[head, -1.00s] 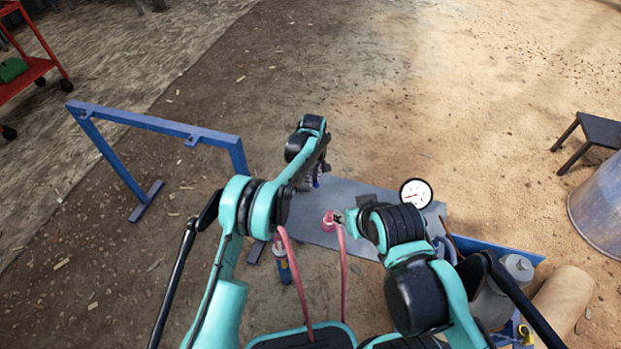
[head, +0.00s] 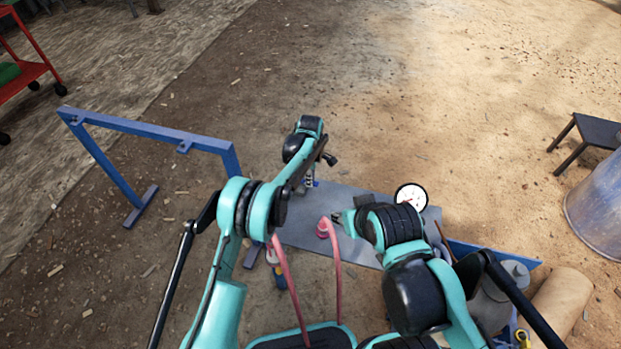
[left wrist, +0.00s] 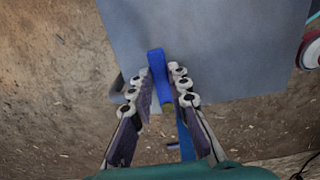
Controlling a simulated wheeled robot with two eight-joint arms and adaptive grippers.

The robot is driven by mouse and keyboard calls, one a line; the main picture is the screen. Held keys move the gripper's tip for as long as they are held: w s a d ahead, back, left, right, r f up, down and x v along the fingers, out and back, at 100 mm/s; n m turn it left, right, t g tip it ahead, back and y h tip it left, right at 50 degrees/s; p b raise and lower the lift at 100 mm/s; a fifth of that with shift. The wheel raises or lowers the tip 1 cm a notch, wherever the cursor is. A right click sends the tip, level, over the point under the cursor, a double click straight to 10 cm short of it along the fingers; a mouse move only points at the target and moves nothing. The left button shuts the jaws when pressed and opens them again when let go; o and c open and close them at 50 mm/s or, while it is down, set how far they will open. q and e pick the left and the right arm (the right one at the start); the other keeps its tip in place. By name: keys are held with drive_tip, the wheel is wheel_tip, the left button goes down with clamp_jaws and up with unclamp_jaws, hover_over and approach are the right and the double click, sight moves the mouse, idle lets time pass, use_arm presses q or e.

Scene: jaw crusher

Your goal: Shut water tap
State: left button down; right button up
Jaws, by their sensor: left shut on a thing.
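My left gripper (head: 310,181) is above the far left part of a grey metal plate (head: 300,236). In the left wrist view its two jointed fingers (left wrist: 160,90) are closed around a narrow blue bar (left wrist: 157,62), which looks like the tap's handle. The tap's body is hidden by the gripper, so how far it is turned does not show. My right gripper (head: 340,215) is over the plate's middle, just right of a pink fitting (head: 322,229) on a hose. Its fingers are too small to judge.
A round white gauge (head: 411,197) stands at the plate's right. A blue frame (head: 150,126) stands at the left. Pink hoses (head: 338,265) loop up in front. A black stool (head: 588,135) and a clear drum (head: 598,205) are at the right. The ground beyond the plate is open.

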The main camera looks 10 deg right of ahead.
idle(0.3)
use_arm(q)
drive_tip(key=c, duration=1.4)
unclamp_jaws()
drive_tip(key=shift+c, duration=0.2)
drive_tip(key=shift+r, duration=0.1)
wheel_tip(320, 180, up, 12)
